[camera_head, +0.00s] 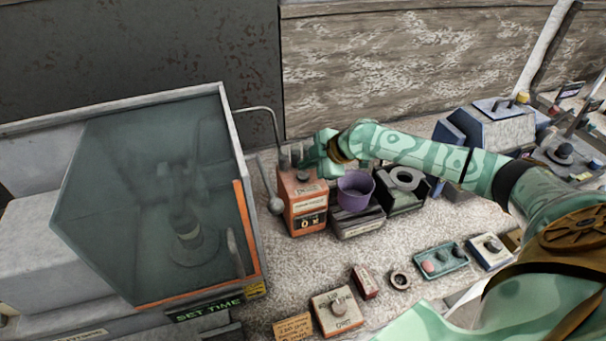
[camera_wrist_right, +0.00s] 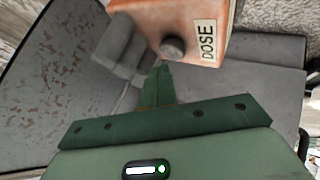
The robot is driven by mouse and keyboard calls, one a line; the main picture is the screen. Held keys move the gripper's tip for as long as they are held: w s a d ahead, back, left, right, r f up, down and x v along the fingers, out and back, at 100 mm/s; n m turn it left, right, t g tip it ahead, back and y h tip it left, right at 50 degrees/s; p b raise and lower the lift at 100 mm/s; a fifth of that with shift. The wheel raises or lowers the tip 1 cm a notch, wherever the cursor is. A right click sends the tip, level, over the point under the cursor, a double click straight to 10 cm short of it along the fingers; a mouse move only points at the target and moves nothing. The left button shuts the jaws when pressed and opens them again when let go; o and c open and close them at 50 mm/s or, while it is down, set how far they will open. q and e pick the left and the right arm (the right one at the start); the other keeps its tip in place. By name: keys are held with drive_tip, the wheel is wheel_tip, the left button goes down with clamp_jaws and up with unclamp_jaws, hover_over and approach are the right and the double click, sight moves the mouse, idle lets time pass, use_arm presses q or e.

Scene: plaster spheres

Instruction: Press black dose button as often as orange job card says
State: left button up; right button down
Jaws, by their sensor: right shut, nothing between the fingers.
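The orange dosing box (camera_head: 304,206) stands on the bench left of centre, with a small dark display whose reading is too small to be sure of. In the wrist view the box (camera_wrist_right: 196,22) shows its "DOSE" label and the round black dose button (camera_wrist_right: 172,47). My right gripper (camera_head: 300,161) is at the top of the box. In the wrist view its green fingers (camera_wrist_right: 159,70) are together and empty, with their tips close to the button; I cannot tell if they touch it. The orange job card (camera_head: 293,328) is at the bottom edge, its writing unreadable. My left gripper is out of view.
A glass-fronted cabinet (camera_head: 247,215) fills the left. A purple cup (camera_head: 355,190) on a grey device and a black device (camera_head: 404,180) stand right of the box. A knob box (camera_head: 337,310), small red block (camera_head: 366,282) and teal tray (camera_head: 440,260) lie in front.

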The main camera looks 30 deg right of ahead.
sight(307, 176)
drive_tip(key=shift+f, duration=0.15)
drive_tip(key=shift+f, duration=0.3)
drive_tip(key=shift+f+b, duration=0.4)
drive_tip(key=shift+f, duration=0.15)
idle(0.6)
drive_tip(key=shift+r, duration=0.15)
drive_tip(key=shift+r+p, duration=0.85)
drive_tip(key=shift+p, duration=0.1)
wheel_tip(307, 176, up, 5)
drive_tip(key=p, duration=0.4)
drive_tip(key=shift+p, duration=0.35)
idle(2.0)
